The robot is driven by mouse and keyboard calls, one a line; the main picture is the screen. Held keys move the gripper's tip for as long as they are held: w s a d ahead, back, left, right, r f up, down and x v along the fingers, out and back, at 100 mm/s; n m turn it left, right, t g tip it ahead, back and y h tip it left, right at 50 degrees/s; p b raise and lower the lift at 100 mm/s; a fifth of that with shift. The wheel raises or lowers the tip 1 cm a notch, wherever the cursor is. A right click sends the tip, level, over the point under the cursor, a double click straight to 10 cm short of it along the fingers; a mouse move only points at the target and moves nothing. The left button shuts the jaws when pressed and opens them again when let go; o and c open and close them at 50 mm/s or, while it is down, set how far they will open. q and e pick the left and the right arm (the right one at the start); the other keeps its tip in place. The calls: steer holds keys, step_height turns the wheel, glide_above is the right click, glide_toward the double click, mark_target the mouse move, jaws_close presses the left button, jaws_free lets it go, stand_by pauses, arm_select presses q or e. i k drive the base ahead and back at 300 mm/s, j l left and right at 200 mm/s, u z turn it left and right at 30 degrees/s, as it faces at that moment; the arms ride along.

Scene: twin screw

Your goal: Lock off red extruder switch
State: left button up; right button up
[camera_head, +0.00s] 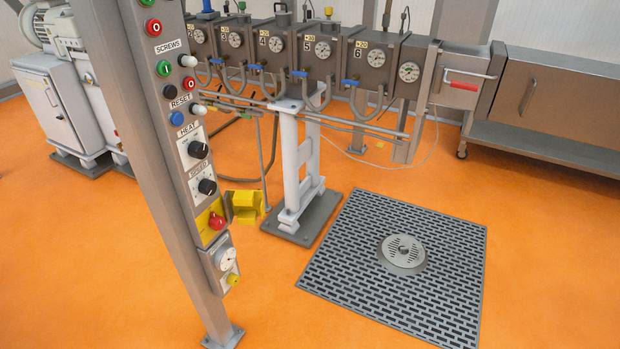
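A grey control post stands at the left with a panel of buttons (186,130) along its right side. Low on the panel, a red mushroom-shaped knob (217,221) sits on a yellow plate (205,231). A yellow angular piece (244,206), which looks like a cover standing open, is just right of the knob. The knob's front appears uncovered. I cannot tell how the yellow piece is attached. Other red buttons marked 0 (154,27) are higher up on the panel. Neither of my grippers is in view.
Behind stands the extruder barrel with several gauges (276,44), on a white support (298,165). A floor grate (407,264) with a round drain lies at the lower right. A metal cabinet (553,100) is at the right.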

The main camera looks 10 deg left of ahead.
mark_target(217, 222)
steer(key=i+l, duration=0.15)
steer(key=i, duration=0.35)
steer(key=i+l+u, duration=0.1)
steer(key=i, duration=0.45)
steer(key=i+l+u, duration=0.1)
steer(key=i, duration=0.4)
steer(key=i+u, duration=0.2)
steer(key=u, duration=0.25)
steer(key=i+l+u, duration=0.15)
steer(key=u, duration=0.3)
steer(key=i+l+u, duration=0.2)
steer(key=u, duration=0.3)
steer(key=i+l+u, duration=0.15)
steer(key=u, duration=0.3)
steer(key=i+l+u, duration=0.15)
steer(key=l+u, duration=0.15)
steer(key=u, duration=0.2)
steer(key=i+l+u, duration=0.1)
steer(key=l+u, duration=0.25)
steer(key=u, duration=0.15)
steer(key=l+u, duration=0.8)
steer(key=u, duration=0.2)
